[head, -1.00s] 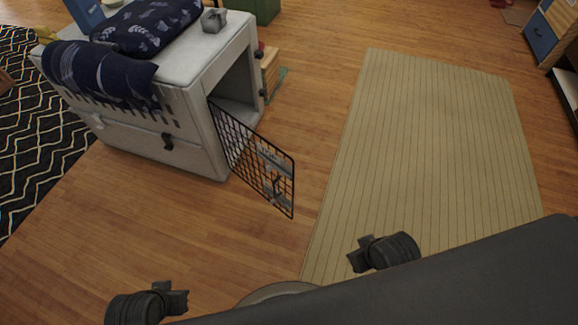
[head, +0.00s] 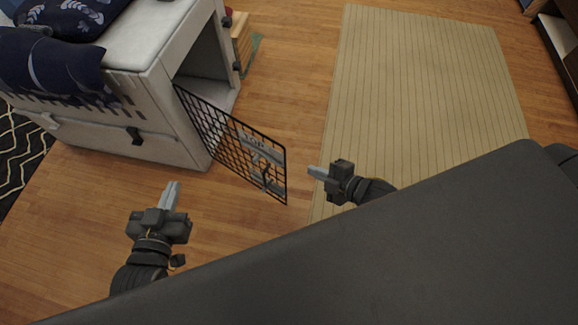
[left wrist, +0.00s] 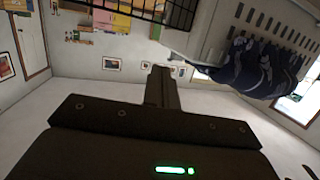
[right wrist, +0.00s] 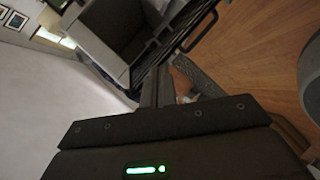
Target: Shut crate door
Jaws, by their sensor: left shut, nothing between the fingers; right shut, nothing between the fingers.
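The pale grey crate (head: 175,125) stands at the upper left in the head view. Its black wire door (head: 238,143) is swung wide open and sticks out toward me from the crate's front opening. My left gripper (head: 171,195) is shut and empty, to the left of the door and apart from it. My right gripper (head: 317,172) is shut and empty, just right of the door's free edge, with a small gap in the head view. The wire door also shows in the left wrist view (left wrist: 170,10) and the right wrist view (right wrist: 165,42).
A dark blue patterned cloth (head: 50,65) lies over the crate top. A tan striped rug (head: 420,90) covers the floor on the right. A wooden box (head: 241,42) stands behind the crate. Bare wood floor lies between crate and rug.

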